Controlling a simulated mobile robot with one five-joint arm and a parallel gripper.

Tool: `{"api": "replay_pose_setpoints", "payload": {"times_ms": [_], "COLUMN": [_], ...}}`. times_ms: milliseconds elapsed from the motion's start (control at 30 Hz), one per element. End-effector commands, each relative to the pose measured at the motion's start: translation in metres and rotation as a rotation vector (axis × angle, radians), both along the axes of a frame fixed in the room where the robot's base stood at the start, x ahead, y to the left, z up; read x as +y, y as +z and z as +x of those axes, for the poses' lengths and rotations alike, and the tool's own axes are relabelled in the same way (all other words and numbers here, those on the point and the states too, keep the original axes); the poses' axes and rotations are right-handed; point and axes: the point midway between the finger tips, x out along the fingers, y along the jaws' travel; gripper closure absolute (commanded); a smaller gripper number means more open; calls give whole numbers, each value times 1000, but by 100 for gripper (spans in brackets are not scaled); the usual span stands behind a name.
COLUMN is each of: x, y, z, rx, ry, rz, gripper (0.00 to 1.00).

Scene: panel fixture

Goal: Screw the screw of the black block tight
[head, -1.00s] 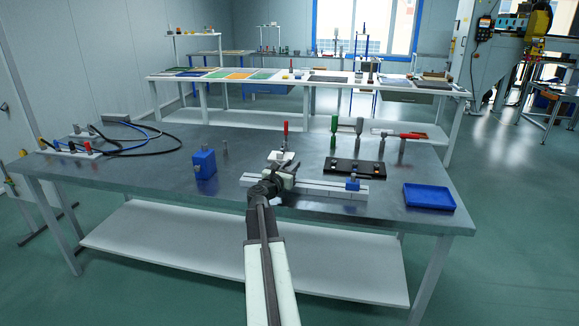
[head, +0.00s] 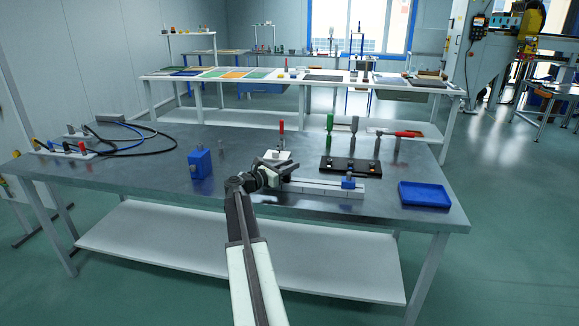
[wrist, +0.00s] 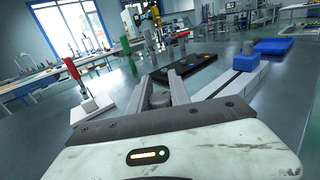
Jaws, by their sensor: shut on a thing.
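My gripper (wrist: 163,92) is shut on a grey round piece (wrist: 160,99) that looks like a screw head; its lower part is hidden. In the head view my gripper (head: 284,170) is low at the left end of the pale rail (head: 325,188), pointing right. I cannot make out a separate black block under the jaws; the gripper covers that spot.
A blue block (head: 348,183) sits on the rail's right part. A white plate (head: 276,155) with a red-handled clamp (head: 281,127) stands just behind my gripper. A blue tray (head: 425,195) is at right, another blue block (head: 200,163) at left. Cables (head: 150,140) lie far left.

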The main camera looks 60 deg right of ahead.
Motion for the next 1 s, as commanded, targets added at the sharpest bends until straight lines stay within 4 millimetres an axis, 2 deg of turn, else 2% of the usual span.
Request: {"api": "replay_pose_setpoints", "payload": {"times_ms": [200, 233, 300, 567, 667, 1000], "x": [-1, -1, -1, 0, 6, 65], "y": [1, 1, 1, 0, 0, 0], "z": [-1, -1, -1, 0, 2, 21], "rx": [2, 2, 2, 1, 1, 1], "ry": [0, 0, 0, 1, 2, 2], "rz": [-2, -2, -2, -1, -1, -1], "gripper": [100, 68, 55, 55, 55, 55]}}
